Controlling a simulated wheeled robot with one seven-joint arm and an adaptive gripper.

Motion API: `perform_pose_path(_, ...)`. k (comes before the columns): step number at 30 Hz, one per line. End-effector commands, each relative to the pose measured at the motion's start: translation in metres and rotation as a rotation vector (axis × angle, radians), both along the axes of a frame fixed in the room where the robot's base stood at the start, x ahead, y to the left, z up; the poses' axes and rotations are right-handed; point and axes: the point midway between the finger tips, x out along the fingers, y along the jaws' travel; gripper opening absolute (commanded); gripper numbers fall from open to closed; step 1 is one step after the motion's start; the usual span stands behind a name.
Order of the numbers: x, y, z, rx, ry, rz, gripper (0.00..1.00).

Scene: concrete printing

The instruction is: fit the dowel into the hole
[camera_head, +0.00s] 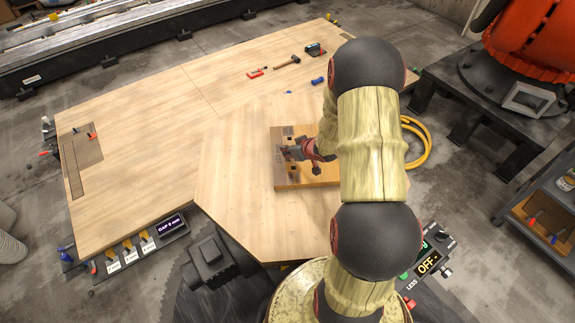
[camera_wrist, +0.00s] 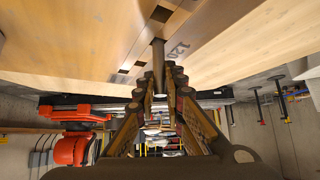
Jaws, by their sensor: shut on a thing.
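The wooden block (camera_head: 281,180) with a grey metal-like strip lies on the table, partly hidden by my arm. In the wrist view its face (camera_wrist: 215,25) carries the print "120" and dark square holes, one (camera_wrist: 161,14) at the top and two smaller-looking ones (camera_wrist: 141,63) lower down. My gripper (camera_wrist: 158,82) is shut on a slim grey-brown dowel (camera_wrist: 158,54). The dowel points toward the block, its end just below the top hole in the picture. I cannot tell whether it touches the block. In the head view my gripper (camera_head: 304,151) is over the block, and the dowel is not clear.
The wooden table (camera_head: 150,150) is mostly clear to the left. A hammer (camera_head: 287,62), red clamp (camera_head: 256,73) and other small tools lie toward the back. A yellow hose (camera_head: 418,150) is at the right.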

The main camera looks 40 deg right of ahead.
Motion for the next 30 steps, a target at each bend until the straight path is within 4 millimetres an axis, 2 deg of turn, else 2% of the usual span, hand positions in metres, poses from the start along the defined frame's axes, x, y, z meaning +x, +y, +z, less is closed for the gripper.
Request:
perform_pose_path(21, 0.000, 0.000, -0.020, 0.000, -0.001, 0.000, 0.00)
perform_pose_path(22, 0.000, 0.000, -0.019, 0.000, -0.001, 0.000, 0.12)
perform_pose_path(30, 0.000, 0.000, -0.019, 0.000, 0.000, 0.000, 0.28)
